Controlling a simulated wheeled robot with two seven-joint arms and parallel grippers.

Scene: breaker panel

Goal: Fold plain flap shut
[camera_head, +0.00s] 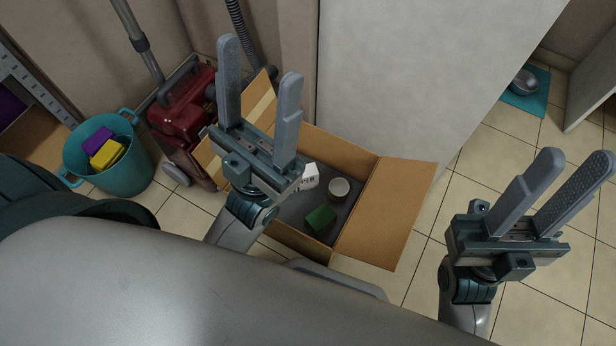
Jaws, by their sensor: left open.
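An open cardboard box (345,152) stands on the tiled floor in the middle of the head view. Its right flap (388,212) is plain brown and lies folded outward. Its left flap (262,108) carries a paler strip and stands open, partly hidden behind my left gripper. Inside are a green block (320,218), a white cup-like item (340,188) and a white item with dark print (309,178). My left gripper (260,65) is open and empty, in front of the box's left side. My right gripper (579,160) is open and empty, right of the plain flap and apart from it.
A red vacuum cleaner (182,108) and a teal bucket (122,170) with yellow and purple items stand left of the box. A pale wall or panel (420,70) rises behind it. A metal bowl (524,82) sits on a teal mat (530,101) at far right. Floor between box and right gripper is clear.

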